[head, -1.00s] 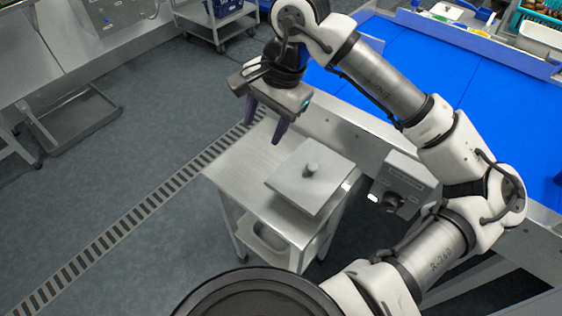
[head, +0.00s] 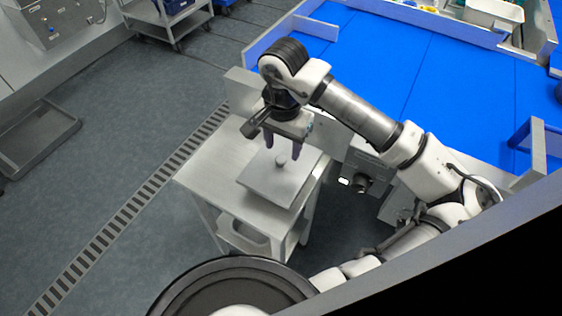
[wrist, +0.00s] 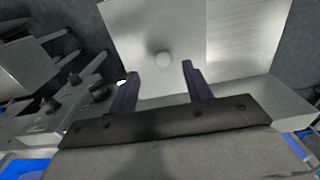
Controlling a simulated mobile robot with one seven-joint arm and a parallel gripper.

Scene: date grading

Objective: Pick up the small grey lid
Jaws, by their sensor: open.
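The small grey lid (head: 268,184) is a flat square plate with a round knob (head: 281,161) in its middle. It lies on a steel side table (head: 205,173). In the wrist view the lid (wrist: 150,30) is ahead of the fingers, with its knob (wrist: 163,59) roughly in line with the gap between them. My gripper (head: 282,155) is open and empty, its two dark purple fingers pointing down above the lid near the knob. The fingers also show in the wrist view (wrist: 160,80). I cannot tell the exact height of the fingertips over the lid.
A blue conveyor belt (head: 375,65) with a metal side rail runs behind the table. A grey control box (head: 366,172) is mounted right of the table. A lower shelf of the table holds a metal pan (head: 243,234).

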